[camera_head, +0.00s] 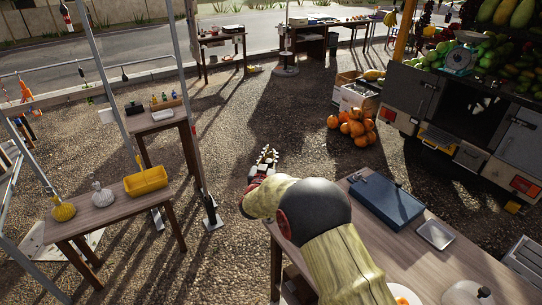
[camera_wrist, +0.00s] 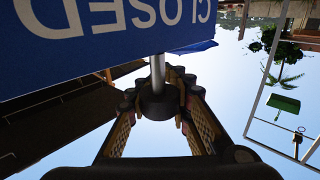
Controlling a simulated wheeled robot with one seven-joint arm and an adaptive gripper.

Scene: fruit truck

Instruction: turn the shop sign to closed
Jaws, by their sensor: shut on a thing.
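The blue shop sign (camera_wrist: 100,65) fills the top left of the wrist view. White letters reading CLOSED appear on it, upside down in this picture. A grey metal rod (camera_wrist: 158,73) runs from the sign to a dark round knob (camera_wrist: 158,103). My gripper (camera_wrist: 160,92) is shut on the knob, with a finger on either side of it. In the head view my gripper (camera_head: 265,160) is beyond my arm, over the gravel. I cannot make out the sign there.
A wooden table (camera_head: 455,265) with a blue case (camera_head: 387,200) stands right of my arm. A table (camera_head: 105,212) with a yellow bin (camera_head: 146,181) stands at left, near metal poles. Pumpkins (camera_head: 353,127) lie by the fruit truck (camera_head: 415,90). Gravel around my gripper is open.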

